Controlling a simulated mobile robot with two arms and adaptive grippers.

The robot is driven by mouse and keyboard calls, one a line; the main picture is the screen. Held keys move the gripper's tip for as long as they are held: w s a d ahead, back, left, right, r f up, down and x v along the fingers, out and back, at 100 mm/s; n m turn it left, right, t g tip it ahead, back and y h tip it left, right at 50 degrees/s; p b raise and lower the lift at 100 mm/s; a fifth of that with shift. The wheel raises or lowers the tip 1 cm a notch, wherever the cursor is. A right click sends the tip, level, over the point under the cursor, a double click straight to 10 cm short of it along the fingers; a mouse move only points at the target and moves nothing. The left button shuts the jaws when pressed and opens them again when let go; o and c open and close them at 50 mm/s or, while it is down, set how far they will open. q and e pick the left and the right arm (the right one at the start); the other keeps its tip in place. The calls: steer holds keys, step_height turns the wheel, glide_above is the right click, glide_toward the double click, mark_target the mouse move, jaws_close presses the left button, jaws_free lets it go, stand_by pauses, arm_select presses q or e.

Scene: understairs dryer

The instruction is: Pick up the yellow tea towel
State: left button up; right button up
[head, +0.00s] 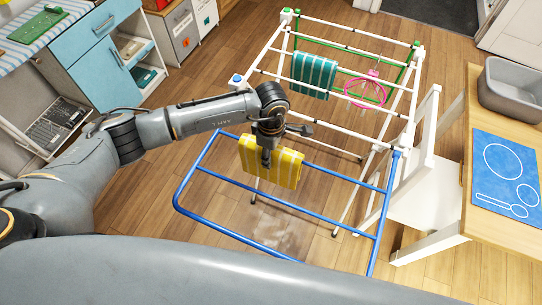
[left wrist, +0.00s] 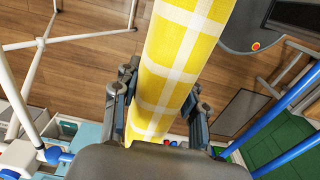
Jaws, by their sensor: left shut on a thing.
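The yellow tea towel (head: 283,163), with a pale check pattern, is at the blue front wing of the drying rack (head: 219,136) in the head view. My left gripper (head: 267,158) is at its left part, coming from above. In the left wrist view the towel (left wrist: 177,60) runs between the two fingers of the left gripper (left wrist: 160,120), which is shut on it. I cannot tell whether the towel still touches the blue rail. My right gripper is not in view.
A teal striped cloth (head: 314,74) and a pink hoop-shaped item (head: 366,90) hang on the rack's white rails. A white chair (head: 425,190) and a wooden table with a grey tub (head: 513,88) and blue mat (head: 505,172) stand right. A blue cabinet (head: 103,72) stands left.

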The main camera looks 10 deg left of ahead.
arm_select(q)
step_height(320, 180, up, 18)
steer(key=b, duration=0.4)
stand_by(0.5)
steer(key=shift+r, duration=0.45)
